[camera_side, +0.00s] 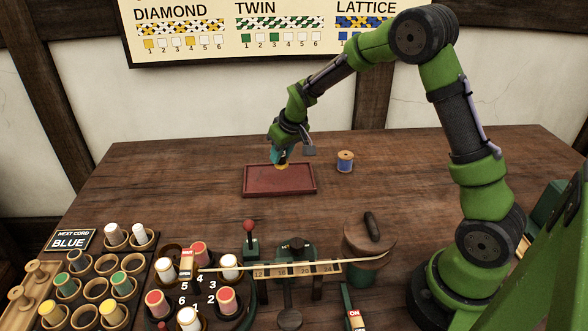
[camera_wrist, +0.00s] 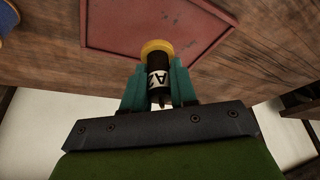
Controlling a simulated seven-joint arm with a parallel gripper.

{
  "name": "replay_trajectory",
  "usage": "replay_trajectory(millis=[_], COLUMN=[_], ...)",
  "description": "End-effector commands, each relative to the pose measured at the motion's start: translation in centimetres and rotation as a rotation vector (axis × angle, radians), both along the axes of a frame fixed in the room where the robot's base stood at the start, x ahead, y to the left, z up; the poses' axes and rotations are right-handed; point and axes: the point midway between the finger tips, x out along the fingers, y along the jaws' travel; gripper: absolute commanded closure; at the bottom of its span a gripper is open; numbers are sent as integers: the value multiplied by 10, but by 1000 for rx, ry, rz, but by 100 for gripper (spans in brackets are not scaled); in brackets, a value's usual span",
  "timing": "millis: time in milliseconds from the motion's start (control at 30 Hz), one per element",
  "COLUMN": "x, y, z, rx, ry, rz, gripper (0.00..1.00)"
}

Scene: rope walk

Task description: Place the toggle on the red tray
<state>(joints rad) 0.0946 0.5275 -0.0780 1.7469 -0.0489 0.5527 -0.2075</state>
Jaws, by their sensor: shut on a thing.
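My gripper (camera_side: 279,158) is over the red tray (camera_side: 259,182) and points down. In the wrist view, its teal fingers (camera_wrist: 157,82) are shut on a dark cylinder with a yellow end and a white label, which I take to be the toggle (camera_wrist: 158,72). The yellow end of the toggle (camera_side: 282,167) shows just below the fingers in the side view, at or slightly above the tray floor; I cannot tell whether it touches. The red tray also shows in the wrist view (camera_wrist: 205,22), with bare floor around the toggle.
A blue spool (camera_side: 345,162) stands right of the tray. In front are a round stand of bobbins (camera_side: 197,297), a numbered wooden rule (camera_side: 298,270), a red-knobbed lever (camera_side: 249,238) and a cup rack with a BLUE sign (camera_side: 70,240). The table left of the tray is clear.

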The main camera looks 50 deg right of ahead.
Motion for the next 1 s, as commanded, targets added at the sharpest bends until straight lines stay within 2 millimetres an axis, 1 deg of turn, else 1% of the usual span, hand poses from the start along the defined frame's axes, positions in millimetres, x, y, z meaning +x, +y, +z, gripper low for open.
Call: replay_trajectory(millis=[33, 167, 233, 400, 467, 833, 867, 1000], x=[4, 11, 17, 15, 15, 15, 15, 15], y=[-1, -2, -3, -3, -3, -3, -3, -3], z=[-1, -1, -2, -31, -36, -40, -40, -40], rx=[-1, -1, -1, -1, -1, -1, -1, -1], ry=[-1, 0, 0, 4, 2, 0, 0, 0], rz=[0, 0, 0, 1, 1, 0, 0, 0], gripper=[100, 100, 100, 100, 100, 100, 70, 49])
